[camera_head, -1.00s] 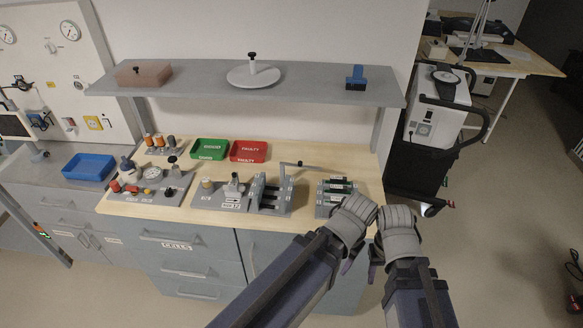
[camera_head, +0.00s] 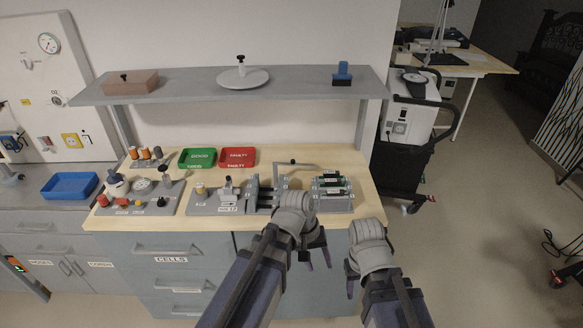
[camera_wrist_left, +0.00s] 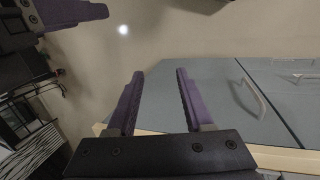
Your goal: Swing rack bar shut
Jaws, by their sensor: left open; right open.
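The rack bar (camera_head: 308,166) is a thin grey bar with a black knob (camera_head: 292,161). It sticks out to the right from the top of the grey slotted rack (camera_head: 254,194) on the wooden bench top, swung out over the bench. My left gripper (camera_head: 306,262) is open and empty in front of the bench's front edge, below and nearer than the rack; its wrist hides part of the rack's right side. In the left wrist view its two purple fingers (camera_wrist_left: 160,78) are spread with nothing between them. My right gripper (camera_head: 352,290) is open, further right, off the bench.
A holder with dark green cells (camera_head: 332,186) stands right of the rack. A grey fixture (camera_head: 227,195) stands to its left. Green (camera_head: 197,159) and red (camera_head: 238,158) trays lie behind. A shelf (camera_head: 200,90) overhangs the bench's back. A dark cart (camera_head: 402,165) stands at right.

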